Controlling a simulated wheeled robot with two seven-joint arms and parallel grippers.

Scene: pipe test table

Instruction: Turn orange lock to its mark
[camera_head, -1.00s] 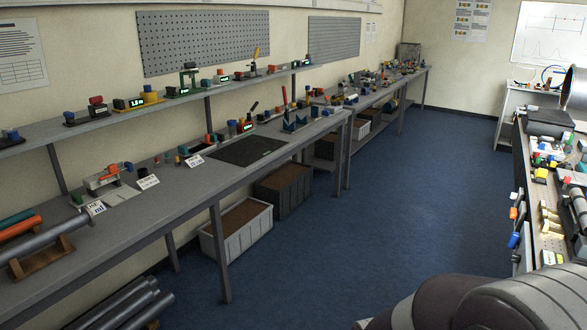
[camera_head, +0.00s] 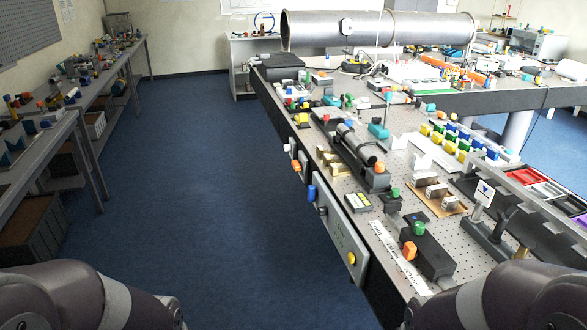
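Several orange parts show on the test table (camera_head: 352,205), and I cannot tell for sure which is the lock. One orange knob (camera_head: 409,250) sits at the near end of a dark block (camera_head: 430,256), beside a green knob (camera_head: 419,228). Another orange part (camera_head: 379,168) is at the end of a dark cylinder assembly (camera_head: 352,146). A small orange part (camera_head: 297,166) is on the table's front side. No mark is readable at this size. My arm links show at the lower left and lower right; both grippers are out of view.
A front panel (camera_head: 343,234) carries blue and yellow knobs. A large metal pipe (camera_head: 378,30) spans the table's back. Blue floor (camera_head: 215,190) lies open to the left, up to a side bench (camera_head: 75,125).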

